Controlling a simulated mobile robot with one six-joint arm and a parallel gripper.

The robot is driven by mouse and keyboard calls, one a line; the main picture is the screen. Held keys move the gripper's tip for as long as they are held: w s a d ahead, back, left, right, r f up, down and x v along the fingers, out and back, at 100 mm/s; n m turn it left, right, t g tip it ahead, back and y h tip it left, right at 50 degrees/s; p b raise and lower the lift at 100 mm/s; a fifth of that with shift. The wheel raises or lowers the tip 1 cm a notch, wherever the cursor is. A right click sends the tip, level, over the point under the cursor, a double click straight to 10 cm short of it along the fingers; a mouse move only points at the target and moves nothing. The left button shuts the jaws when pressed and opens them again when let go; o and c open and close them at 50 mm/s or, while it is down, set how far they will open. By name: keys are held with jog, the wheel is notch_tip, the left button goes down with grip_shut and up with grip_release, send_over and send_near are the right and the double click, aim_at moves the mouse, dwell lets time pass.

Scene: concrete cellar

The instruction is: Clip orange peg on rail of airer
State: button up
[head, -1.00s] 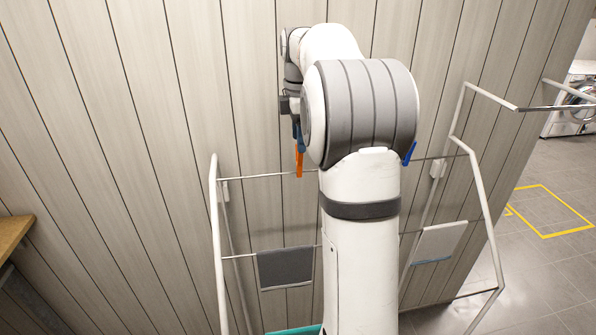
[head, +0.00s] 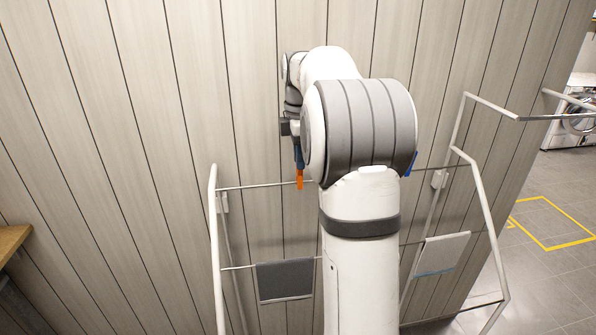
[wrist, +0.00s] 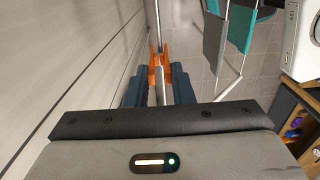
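The orange peg (head: 300,180) hangs point down under my gripper (head: 298,158), at the top rail (head: 250,187) of the white airer (head: 213,215). In the wrist view my gripper (wrist: 159,88) has its dark blue fingers on both sides of the orange peg (wrist: 153,77) and appears shut on it. The rail (wrist: 158,35) runs lengthwise between the peg's two orange legs. In the head view the peg's lower end reaches slightly below the rail line. I cannot tell whether the legs clamp the rail. My arm hides the rail's middle.
A blue peg (head: 411,164) shows right of my arm, partly hidden. A grey cloth (head: 284,281) and a pale cloth (head: 441,254) hang lower on the airer. The plank wall (head: 130,150) is close behind. A wooden bench edge (head: 12,242) is at left; open floor (head: 560,200) lies right.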

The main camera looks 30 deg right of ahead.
aim_at(299, 173)
grip_shut()
jog(key=shift+p, duration=0.55)
dwell(1.3)
jog(key=shift+r, duration=0.1)
jog(key=shift+r+p, duration=1.4)
jog(key=shift+p, duration=0.05)
jog(key=shift+r, duration=0.1)
notch_tip(299, 173, up, 3)
jog(key=p, duration=0.3)
jog(key=shift+s, duration=0.1)
